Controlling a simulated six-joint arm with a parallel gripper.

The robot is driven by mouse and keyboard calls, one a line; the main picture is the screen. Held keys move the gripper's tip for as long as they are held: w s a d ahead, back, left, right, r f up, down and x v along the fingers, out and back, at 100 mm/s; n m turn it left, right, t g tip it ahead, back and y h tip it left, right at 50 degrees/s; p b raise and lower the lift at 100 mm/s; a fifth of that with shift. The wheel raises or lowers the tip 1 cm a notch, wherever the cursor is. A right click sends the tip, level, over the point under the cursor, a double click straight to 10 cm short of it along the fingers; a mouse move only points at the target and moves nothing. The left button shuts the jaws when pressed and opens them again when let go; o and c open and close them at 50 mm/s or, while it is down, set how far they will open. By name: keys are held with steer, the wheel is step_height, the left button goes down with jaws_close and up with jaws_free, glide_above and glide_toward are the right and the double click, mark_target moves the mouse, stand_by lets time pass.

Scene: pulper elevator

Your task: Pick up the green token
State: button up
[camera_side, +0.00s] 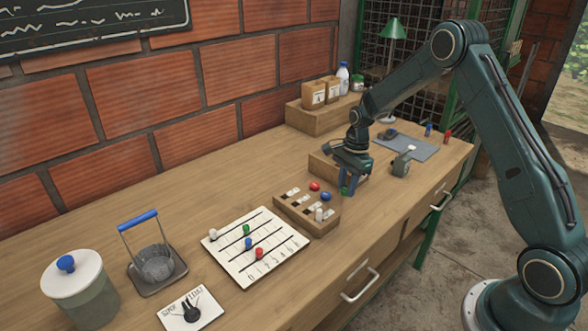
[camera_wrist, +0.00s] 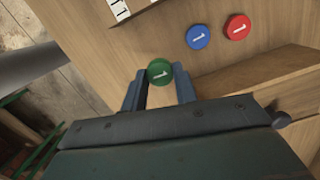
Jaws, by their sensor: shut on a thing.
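The green token (camera_wrist: 159,72) is a round disc with a white "1" on its face. It sits between the two fingertips of my gripper (camera_wrist: 159,82), which is shut on it. In the side view my gripper (camera_side: 347,182) points down over the bench, and the green token (camera_side: 344,191) shows as a small green spot at its fingertips. I cannot tell whether the token touches the bench top.
A blue token (camera_wrist: 198,37) and a red token (camera_wrist: 236,27) lie close by. A wooden rack (camera_side: 307,210) with labelled slots stands to the left, and a wooden block (camera_side: 322,166) is behind my gripper. A white board (camera_side: 257,247) with coloured pegs lies further left.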

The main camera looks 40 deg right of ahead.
mark_target(347, 188)
step_height(347, 188, up, 15)
stand_by(0.4)
